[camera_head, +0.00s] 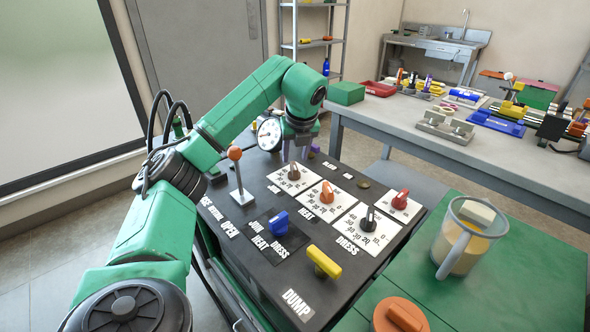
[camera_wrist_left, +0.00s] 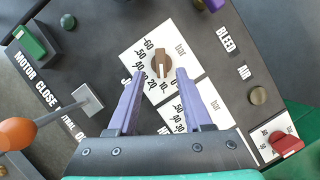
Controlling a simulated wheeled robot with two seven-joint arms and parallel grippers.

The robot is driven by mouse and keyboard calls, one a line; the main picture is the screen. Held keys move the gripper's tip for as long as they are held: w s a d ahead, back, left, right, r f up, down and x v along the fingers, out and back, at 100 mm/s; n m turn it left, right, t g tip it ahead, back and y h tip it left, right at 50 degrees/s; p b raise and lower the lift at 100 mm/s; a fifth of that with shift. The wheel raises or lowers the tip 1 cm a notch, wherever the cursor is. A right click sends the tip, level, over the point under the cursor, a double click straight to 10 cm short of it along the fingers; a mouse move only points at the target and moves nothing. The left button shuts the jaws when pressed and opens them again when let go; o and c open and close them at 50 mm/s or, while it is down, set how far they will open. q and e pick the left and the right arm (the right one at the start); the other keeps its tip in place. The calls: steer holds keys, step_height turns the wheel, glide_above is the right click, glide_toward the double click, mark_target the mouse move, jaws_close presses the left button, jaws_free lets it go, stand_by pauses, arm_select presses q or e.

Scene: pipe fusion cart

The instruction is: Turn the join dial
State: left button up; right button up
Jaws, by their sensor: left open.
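A brown dial (camera_head: 294,172) sits on a white scale plate at the back of the black panel. It also shows in the left wrist view (camera_wrist_left: 161,63), where its scale is marked bar. Its name label is partly covered by my finger, so I cannot read it fully. My left gripper (camera_head: 299,154) is over the back of the panel, near this dial. In the left wrist view its two purple fingers (camera_wrist_left: 160,75) are open and empty, one tip to each side just below the knob. I see no contact with the dial. My right gripper is not in view.
An orange-red dial (camera_head: 327,191), black dial (camera_head: 370,219) and red dial (camera_head: 400,199) are nearby. An orange-knobbed lever (camera_head: 235,155) stands at left; a round gauge (camera_head: 270,134) is behind. Blue (camera_head: 278,222) and yellow (camera_head: 323,261) knobs are nearer the front. A jug (camera_head: 461,243) stands right.

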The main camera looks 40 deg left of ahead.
mark_target(293, 165)
arm_select(q)
steer(key=x, duration=0.5)
steer(key=shift+w+f, duration=0.1)
steer(key=shift+f, duration=0.05)
jaws_close()
steer(key=shift+m, duration=0.3)
steer(key=m+t+p, duration=0.1)
steer(key=m, duration=0.1)
steer(key=shift+a+m+h, duration=0.1)
steer(key=shift+m+h, duration=0.3)
steer(key=m+p, duration=0.1)
steer(key=m, duration=0.1)
steer(key=m+h+p, duration=0.1)
steer(key=m, duration=0.1)
steer(key=shift+a+r+t+h, duration=0.1)
steer(key=shift+r+t+h, duration=0.1)
steer(key=shift+t+h, duration=0.15)
steer(key=m+p, duration=0.1)
steer(key=m, duration=0.1)
steer(key=m+h+p, duration=0.1)
steer(key=m, duration=0.1)
steer(key=shift+a+m+t+h, duration=0.1)
steer(key=shift+m+t+h, duration=0.15)
steer(key=shift+m, duration=0.15)
steer(key=shift+m+h+p, duration=0.6)
steer(key=shift+m+p, duration=0.3)
steer(key=shift+m, duration=0.6)
steer(key=shift+f, duration=0.1)
